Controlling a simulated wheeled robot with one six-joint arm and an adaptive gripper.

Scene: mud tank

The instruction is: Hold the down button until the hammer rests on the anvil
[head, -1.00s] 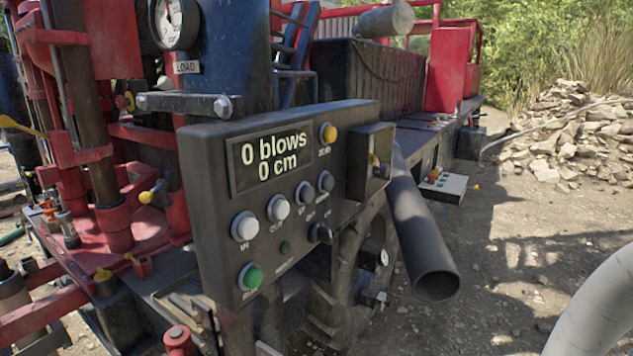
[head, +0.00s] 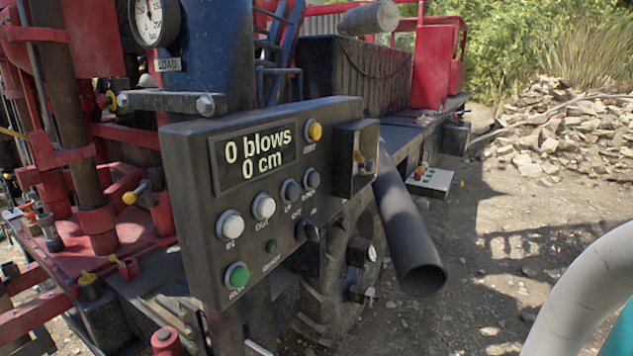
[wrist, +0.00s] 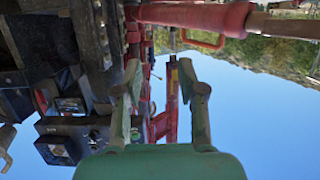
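In the head view, a dark control panel (head: 190,245) stands at the machine's side, its display (head: 257,158) reading "0 blows 0 cm". Two small grey buttons sit right of centre; the lower-left one (head: 290,191) looks labelled UP. The one to its upper right is probably the down button (head: 312,178), its label blurred. Nothing touches it. My gripper (wrist: 160,72) shows only in the wrist view, its two green fingers spread with nothing between them. The wrist view looks upside down, and I cannot tell how far the gripper is from the panel. I cannot make out hammer or anvil.
Two larger white buttons (head: 263,206), a green button (head: 236,274) and a yellow button (head: 314,130) share the panel. A dark pipe (head: 408,230) juts out right of it. A rubble heap (head: 555,125) lies behind. Open gravel (head: 470,310) lies to the right.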

